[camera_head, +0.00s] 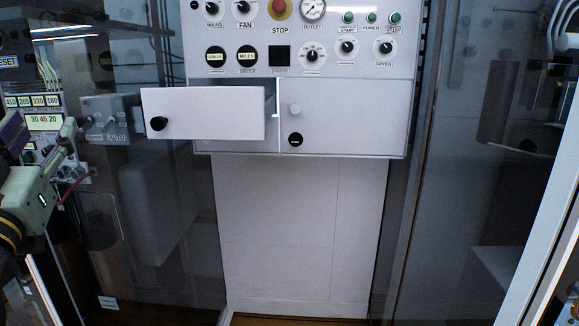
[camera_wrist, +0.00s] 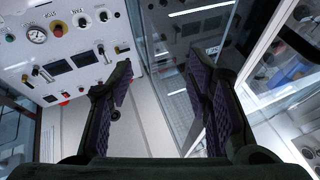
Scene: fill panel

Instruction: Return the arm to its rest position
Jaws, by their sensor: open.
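My gripper (camera_wrist: 160,72) is open in the wrist view. Its two purple-padded fingers stand wide apart with nothing between them. In the head view my gripper (camera_head: 13,137) is at the left edge, partly cut off, left of the control panel (camera_head: 325,70) and apart from it. The panel also shows tilted in the wrist view (camera_wrist: 75,55). The right compartment front (camera_head: 345,118) is flush and closed.
Dark glass panes (camera_head: 150,220) flank the white lower panel (camera_head: 300,235). Instruments with number displays (camera_head: 45,115) and a grey box (camera_head: 110,118) show at the left, near my arm. A pale frame edge (camera_head: 550,200) runs down the right. The space before the lower panel looks clear.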

